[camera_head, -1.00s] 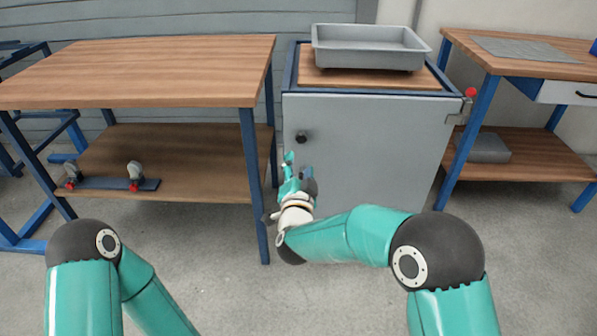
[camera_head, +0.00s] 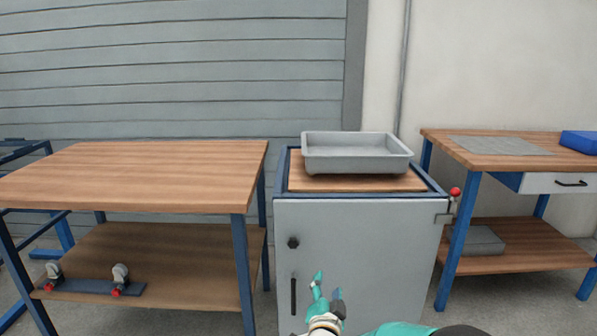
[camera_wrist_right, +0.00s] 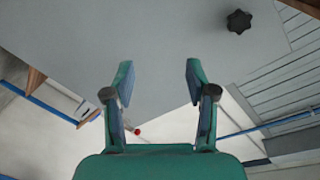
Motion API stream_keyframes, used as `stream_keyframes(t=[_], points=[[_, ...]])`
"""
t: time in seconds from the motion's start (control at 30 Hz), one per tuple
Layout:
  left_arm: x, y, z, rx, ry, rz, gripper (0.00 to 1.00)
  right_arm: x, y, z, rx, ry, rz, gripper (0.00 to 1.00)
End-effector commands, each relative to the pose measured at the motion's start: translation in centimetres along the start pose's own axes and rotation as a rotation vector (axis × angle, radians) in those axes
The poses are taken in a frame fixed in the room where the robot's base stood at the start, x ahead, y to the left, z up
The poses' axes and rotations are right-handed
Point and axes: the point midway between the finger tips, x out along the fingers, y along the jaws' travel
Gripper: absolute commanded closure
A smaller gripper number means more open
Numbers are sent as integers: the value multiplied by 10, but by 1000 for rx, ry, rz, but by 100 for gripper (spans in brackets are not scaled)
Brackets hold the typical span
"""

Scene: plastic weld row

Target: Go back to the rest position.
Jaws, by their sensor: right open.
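My right gripper (camera_head: 327,295) shows low in the head view, in front of the grey cabinet door (camera_head: 358,262). In the right wrist view my right gripper (camera_wrist_right: 158,82) has its two fingers spread apart with nothing between them. The cabinet door (camera_wrist_right: 150,40) fills much of that view beyond the fingers, with its black knob (camera_wrist_right: 239,21) at the upper right. My left gripper is outside both views.
A grey tray (camera_head: 355,165) sits on the cabinet top. A wooden table (camera_head: 140,172) with a lower shelf stands at the left. A workbench (camera_head: 480,158) with a drawer and a blue box (camera_head: 580,141) stands at the right.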

Motion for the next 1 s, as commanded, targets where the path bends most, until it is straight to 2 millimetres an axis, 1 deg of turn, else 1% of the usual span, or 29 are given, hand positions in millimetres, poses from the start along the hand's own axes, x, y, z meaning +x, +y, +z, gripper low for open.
stream_keyframes(t=[0.03, 0.07, 0.1, 0.17, 0.2, 0.27, 0.3, 0.37, 0.4, 0.43, 0.53, 0.57, 0.6, 0.67, 0.7, 0.77, 0.8, 0.9, 0.93, 1.0], points=[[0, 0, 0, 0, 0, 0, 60, 4, 41, -2, -18, -10, 61, 44], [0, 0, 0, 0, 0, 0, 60, 3, 64, 0, -32, -30, 92, 44], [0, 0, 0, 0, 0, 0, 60, 0, 94, 5, -51, -66, 132, 44], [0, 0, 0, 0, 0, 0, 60, -10, 138, 16, -81, -139, 191, 44], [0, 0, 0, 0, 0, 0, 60, -20, 165, 26, -101, -200, 228, 44], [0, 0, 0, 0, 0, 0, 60, -40, 204, 43, -127, -302, 279, 44], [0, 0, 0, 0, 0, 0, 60, -57, 226, 55, -143, -379, 310, 44], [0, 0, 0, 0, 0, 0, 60, -86, 256, 75, -163, -501, 351, 44], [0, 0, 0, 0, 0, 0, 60, -108, 272, 88, -175, -585, 373, 44], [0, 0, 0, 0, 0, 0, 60, -126, 283, 97, -182, -650, 386, 44], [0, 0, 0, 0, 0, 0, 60, -184, 305, 124, -201, -856, 412, 44], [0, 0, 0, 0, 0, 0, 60, -199, 307, 131, -207, -910, 412, 44], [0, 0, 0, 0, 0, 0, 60, -220, 310, 138, -214, -982, 412, 44], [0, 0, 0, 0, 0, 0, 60, -249, 311, 148, -227, -1082, 403, 44], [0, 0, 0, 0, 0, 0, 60, -266, 309, 154, -236, -1145, 393, 44], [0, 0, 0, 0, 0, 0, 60, -292, 306, 161, -253, -1237, 375, 44], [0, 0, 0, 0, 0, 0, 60, -309, 305, 164, -265, -1297, 362, 44], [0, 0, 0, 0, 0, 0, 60, -348, 300, 170, -301, -1456, 317, 44], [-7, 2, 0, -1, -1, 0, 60, -351, 296, 165, -312, -1475, 310, 44], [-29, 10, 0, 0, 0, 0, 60, -350, 280, 148, -309, -1463, 313, 44]])
